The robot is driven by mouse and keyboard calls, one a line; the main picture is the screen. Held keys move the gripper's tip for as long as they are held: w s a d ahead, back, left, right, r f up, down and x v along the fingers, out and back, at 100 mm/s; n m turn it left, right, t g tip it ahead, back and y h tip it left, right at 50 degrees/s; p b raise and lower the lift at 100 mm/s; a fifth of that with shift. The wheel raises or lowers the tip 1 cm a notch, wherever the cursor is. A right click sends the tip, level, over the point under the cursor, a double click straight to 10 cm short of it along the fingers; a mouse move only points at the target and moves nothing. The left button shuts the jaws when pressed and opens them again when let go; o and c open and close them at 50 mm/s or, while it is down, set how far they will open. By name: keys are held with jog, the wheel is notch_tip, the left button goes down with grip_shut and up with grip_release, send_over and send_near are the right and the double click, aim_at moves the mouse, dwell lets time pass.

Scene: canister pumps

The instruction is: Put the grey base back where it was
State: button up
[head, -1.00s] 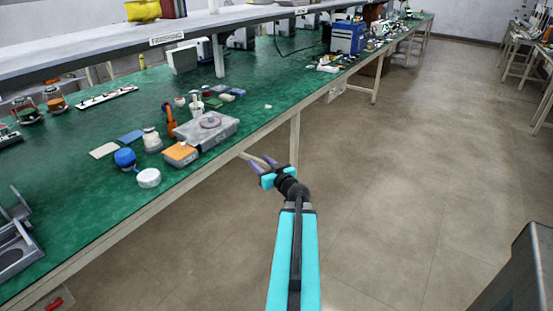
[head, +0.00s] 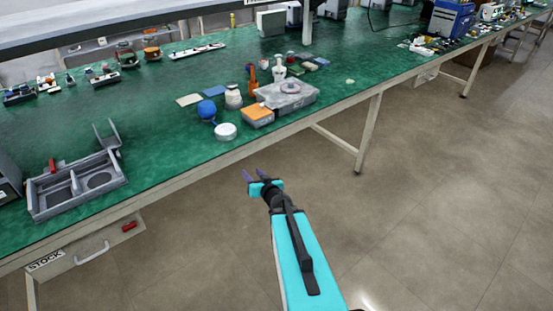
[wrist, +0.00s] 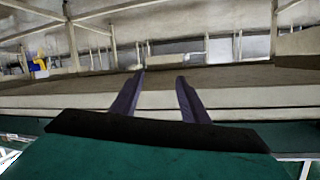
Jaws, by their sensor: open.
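My gripper (head: 254,174) is open and empty in the head view, in front of the table's front edge and over the floor side. Its two purple fingers also stand apart in the wrist view (wrist: 160,76), with nothing between them. On the green table, a grey block with an orange top (head: 258,119) and a larger pale grey case (head: 300,100) with a pinkish disc on it sit side by side, beyond my gripper. A grey divided tray (head: 62,206) lies at the left. I cannot tell which of these grey things is the base.
A white round lid (head: 225,132), a blue ball (head: 206,109), a cream jar (head: 233,97) and an orange bottle (head: 251,77) stand close to the block. The green table (head: 160,140) is bare between tray and lid. A drawer marked STOCK (head: 75,262) hangs under the table.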

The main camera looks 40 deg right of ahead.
jog(key=s+a+f+g, duration=0.2)
jog(key=a+f+g, duration=0.1)
jog(key=a+f, duration=0.9)
jog(key=s+a+f+g, duration=0.5)
jog(key=s+a+f, duration=0.35)
jog(key=f, duration=0.35)
jog(key=s+a+f+n+g, duration=0.1)
jog(key=s+a+f+g, duration=0.15)
jog(key=s, duration=0.45)
jog(key=s+a+f+g, duration=0.2)
jog(key=s+f+g, duration=0.15)
jog(key=s, duration=0.35)
jog(key=s+a+n+g+y, duration=0.1)
jog(key=s+a+n+g, duration=0.1)
jog(key=s, duration=0.5)
jog(key=s+a+r+n+g+y, duration=0.1)
jog(key=s+a+n+g, duration=0.1)
jog(key=s, duration=0.6)
jog(key=shift+a+g+y, duration=0.4)
jog(key=shift+a+g, duration=0.5)
jog(key=shift+g, duration=0.2)
jog(key=shift+r, duration=0.1)
jog(key=shift+c, duration=0.3)
